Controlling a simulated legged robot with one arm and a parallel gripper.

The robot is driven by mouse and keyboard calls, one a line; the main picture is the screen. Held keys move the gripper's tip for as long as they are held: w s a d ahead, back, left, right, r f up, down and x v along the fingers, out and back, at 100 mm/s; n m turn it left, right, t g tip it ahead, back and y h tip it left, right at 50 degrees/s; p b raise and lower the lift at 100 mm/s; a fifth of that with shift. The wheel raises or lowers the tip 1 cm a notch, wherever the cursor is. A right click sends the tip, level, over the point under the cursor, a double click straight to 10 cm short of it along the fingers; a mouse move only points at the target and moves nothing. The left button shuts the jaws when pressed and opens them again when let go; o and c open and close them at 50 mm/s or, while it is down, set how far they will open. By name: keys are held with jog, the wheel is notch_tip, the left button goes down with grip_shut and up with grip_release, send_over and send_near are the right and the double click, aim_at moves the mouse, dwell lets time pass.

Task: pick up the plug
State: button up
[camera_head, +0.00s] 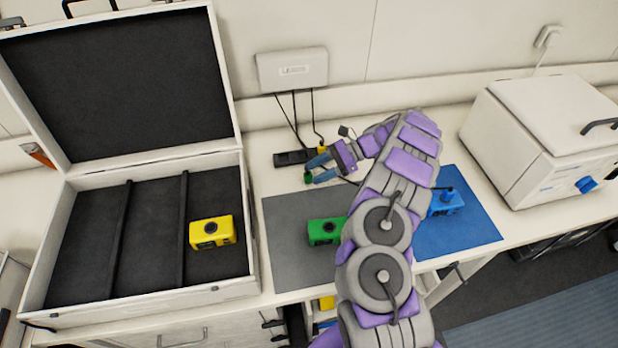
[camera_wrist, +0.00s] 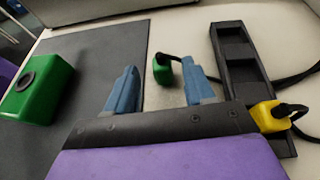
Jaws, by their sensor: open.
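Whether a finger touches the green plug, I cannot tell.
A green box (camera_head: 324,231) sits on the grey mat (camera_head: 285,217), and a blue box (camera_head: 446,203) on the blue mat (camera_head: 470,235). An open case (camera_head: 215,290) holding a yellow box (camera_head: 212,232) stands left. A white incubator (camera_head: 515,135) stands right.

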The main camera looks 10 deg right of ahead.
aim_at(309, 173)
jog(key=b+x, duration=0.1)
jog(key=x, duration=0.4)
jog(key=shift+w+a+r, duration=0.1)
jog(key=shift+a, duration=0.25)
jog(key=shift+d, duration=0.25)
jog(key=c, duration=0.4)
jog(key=shift+a, duration=0.1)
grip_shut()
